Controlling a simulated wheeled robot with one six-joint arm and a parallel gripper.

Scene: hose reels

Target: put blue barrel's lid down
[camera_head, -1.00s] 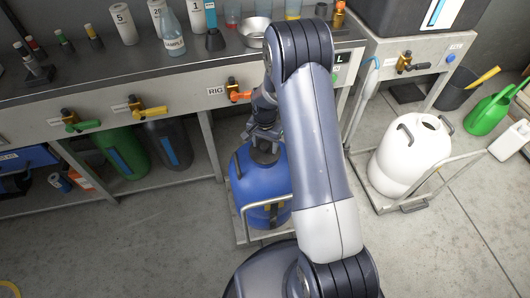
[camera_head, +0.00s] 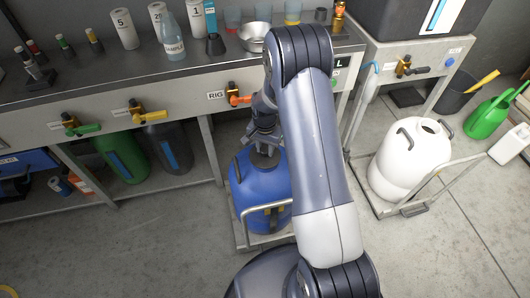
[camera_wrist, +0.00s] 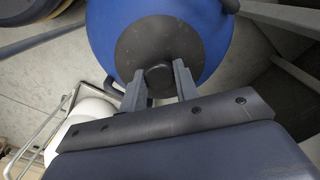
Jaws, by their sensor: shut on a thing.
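The blue barrel (camera_head: 249,183) stands upright on a low trolley under the front edge of the bench. Its lid is a dark round disc with a knob; the lid (camera_wrist: 150,42) shows in the wrist view over the middle of the barrel's top (camera_wrist: 100,30). My gripper (camera_wrist: 159,75) is shut on the lid's knob, one finger on each side. In the head view my gripper (camera_head: 264,142) is directly above the barrel, with the lid (camera_head: 265,160) below it, partly hidden. I cannot tell whether the lid touches the barrel.
A metal trolley frame (camera_head: 240,240) surrounds the barrel. The bench (camera_head: 110,70) with an orange-handled RIG valve (camera_head: 238,98) is just behind. A white barrel (camera_head: 402,165) stands on another trolley to the right. Green and dark containers are under the bench at left.

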